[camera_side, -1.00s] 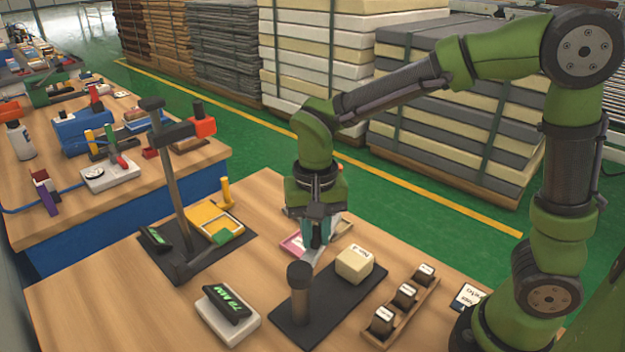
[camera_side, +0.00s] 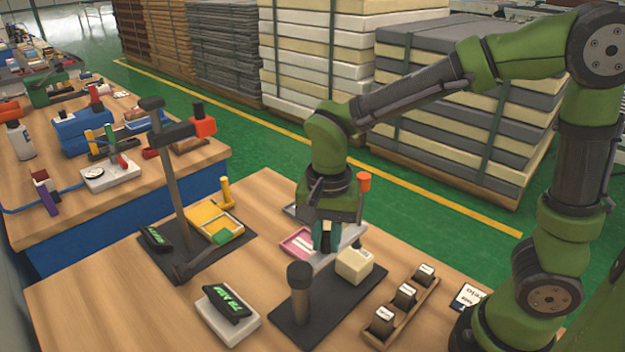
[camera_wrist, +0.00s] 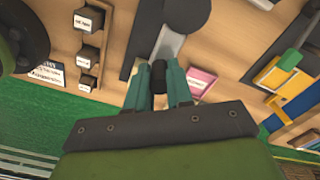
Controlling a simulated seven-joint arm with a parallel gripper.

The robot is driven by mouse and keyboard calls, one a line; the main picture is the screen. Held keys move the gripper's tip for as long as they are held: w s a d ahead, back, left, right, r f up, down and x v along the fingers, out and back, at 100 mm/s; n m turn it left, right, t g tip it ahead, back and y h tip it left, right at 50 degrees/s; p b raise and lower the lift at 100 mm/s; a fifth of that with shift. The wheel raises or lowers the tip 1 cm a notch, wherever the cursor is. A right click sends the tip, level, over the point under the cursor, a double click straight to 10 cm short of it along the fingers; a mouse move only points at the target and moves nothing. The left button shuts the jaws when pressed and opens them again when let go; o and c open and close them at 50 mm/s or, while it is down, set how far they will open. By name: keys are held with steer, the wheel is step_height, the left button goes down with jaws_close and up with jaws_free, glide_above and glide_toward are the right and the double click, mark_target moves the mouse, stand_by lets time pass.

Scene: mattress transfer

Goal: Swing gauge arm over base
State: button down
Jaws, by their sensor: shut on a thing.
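The gauge has a dark round post (camera_side: 300,285) standing on a flat dark base plate (camera_side: 283,318) near the table front. A silver-grey gauge arm (camera_wrist: 166,48) runs from the post out to my gripper in the wrist view. My gripper (camera_side: 325,248) points down and is shut on a dark knob (camera_wrist: 160,74) at the outer end of the gauge arm. A cream block (camera_side: 354,266) sits on the base plate just right of my fingers in the side view. Whether block and arm touch is unclear.
A wooden rack (camera_side: 402,312) with three dark blocks stands to the right. A tall stand (camera_side: 173,180) with a yellow tray (camera_side: 213,219) is farther left.

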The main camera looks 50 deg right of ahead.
steer(key=shift+r, duration=0.1)
steer(key=c, duration=1)
jaws_free()
step_height(320, 180, up, 17)
steer(key=shift+f, duration=0.1)
steer(key=n+t+y, duration=0.1)
steer(key=n+t, duration=0.1)
steer(key=n, duration=0.4)
glide_above(324, 232)
steer(key=s+d, duration=0.2)
step_height(324, 232, down, 4)
steer(key=s+d+f+t, duration=0.1)
steer(key=s+d, duration=0.1)
steer(key=s+d+f+n+t, duration=0.1)
steer(key=s+d+t, duration=0.1)
steer(key=s+d+f+t+y, duration=0.1)
steer(key=s+d+t, duration=0.1)
steer(key=shift+d+f, duration=0.15)
steer(key=shift+f, duration=0.05)
